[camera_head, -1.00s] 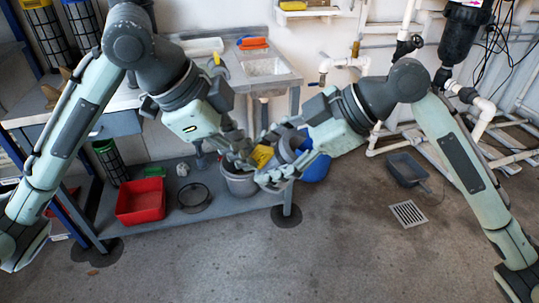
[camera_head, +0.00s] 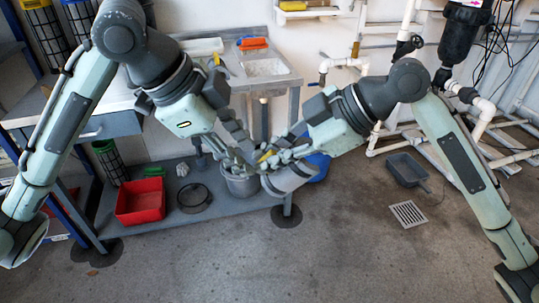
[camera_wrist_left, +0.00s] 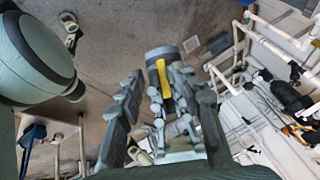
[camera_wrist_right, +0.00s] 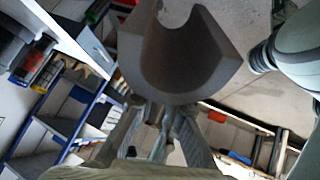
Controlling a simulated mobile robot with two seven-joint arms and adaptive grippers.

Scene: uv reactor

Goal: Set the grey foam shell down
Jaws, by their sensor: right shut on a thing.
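The grey foam shell (camera_head: 288,181), a half-round trough, is held by my right gripper (camera_head: 279,160) in the middle of the head view. In the right wrist view the shell (camera_wrist_right: 198,82) fills the top centre, its hollow side showing, with the right fingers shut on its lower edge. My left gripper (camera_head: 243,160) is close beside the right one and overlaps it in the head view. In the left wrist view its fingers (camera_wrist_left: 165,90) are apart, with the shell (camera_wrist_left: 158,55) and a yellow strip (camera_wrist_left: 164,78) seen beyond them. Whether they touch anything is unclear.
A blue object (camera_head: 318,166) is partly hidden behind the shell. A sink bench (camera_head: 265,68) stands behind. A dark dustpan (camera_head: 404,170) and drain grate (camera_head: 408,213) lie on open floor.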

